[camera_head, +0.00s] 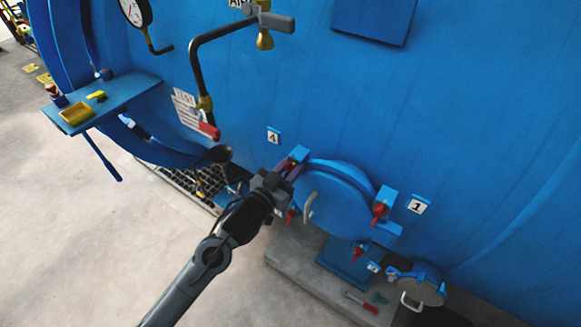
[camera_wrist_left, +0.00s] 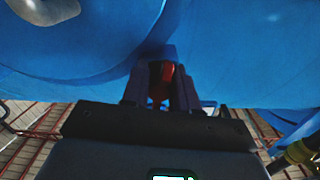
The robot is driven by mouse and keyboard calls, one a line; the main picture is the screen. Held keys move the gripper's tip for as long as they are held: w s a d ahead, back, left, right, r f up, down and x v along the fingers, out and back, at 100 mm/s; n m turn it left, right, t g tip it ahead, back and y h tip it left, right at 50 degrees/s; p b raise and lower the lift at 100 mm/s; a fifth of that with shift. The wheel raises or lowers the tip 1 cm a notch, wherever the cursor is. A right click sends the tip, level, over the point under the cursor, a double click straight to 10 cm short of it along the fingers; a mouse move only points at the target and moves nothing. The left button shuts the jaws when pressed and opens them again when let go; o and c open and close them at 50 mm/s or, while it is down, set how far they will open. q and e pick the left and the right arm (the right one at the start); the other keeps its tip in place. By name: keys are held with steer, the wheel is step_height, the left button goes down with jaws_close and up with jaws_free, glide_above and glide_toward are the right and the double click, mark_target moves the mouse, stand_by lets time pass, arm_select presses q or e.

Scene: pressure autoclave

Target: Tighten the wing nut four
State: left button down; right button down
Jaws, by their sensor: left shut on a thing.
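A round blue hatch door (camera_head: 335,195) with a pale handle (camera_head: 308,207) is set low in the blue vessel. The number 4 label (camera_head: 273,135) is at the hatch's upper left, beside a blue lug (camera_head: 299,153). My left gripper (camera_head: 286,178) is at this lug, mostly covering the wing nut there. In the left wrist view, the red wing nut (camera_wrist_left: 166,72) sits between the two dark fingers of my left gripper (camera_wrist_left: 161,88), which are shut on it. My right gripper is not in view.
Other red wing nuts sit at the hatch's right (camera_head: 379,210) and bottom (camera_head: 358,253). The number 1 label (camera_head: 417,205) is to the right. A smaller round hatch (camera_head: 425,288) is at lower right. A blue shelf (camera_head: 125,92) with a yellow tray (camera_head: 75,114) juts out upper left. Floor at left is clear.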

arm_select(q)
steer(key=m, duration=0.5)
steer(key=shift+a+m, duration=0.1)
steer(key=shift+m, duration=0.2)
steer(key=m, duration=0.4)
steer(key=shift+m+b, duration=0.3)
steer(key=shift+b, duration=0.05)
steer(key=m+b, duration=0.1)
steer(key=m, duration=0.3)
steer(key=m+b, duration=0.2)
steer(key=m, duration=0.3)
steer(key=shift+w+b, duration=0.1)
steer(key=shift+b, duration=0.2)
steer(key=m+b, duration=0.2)
steer(key=m, duration=0.1)
steer(key=shift+m, duration=0.3)
steer(key=m+b, duration=0.9)
steer(key=b, duration=0.2)
steer(key=shift+m, duration=0.3)
steer(key=shift+r+m+b, duration=0.25)
steer(key=shift+m+b, duration=0.85)
steer(key=shift+b, duration=0.2)
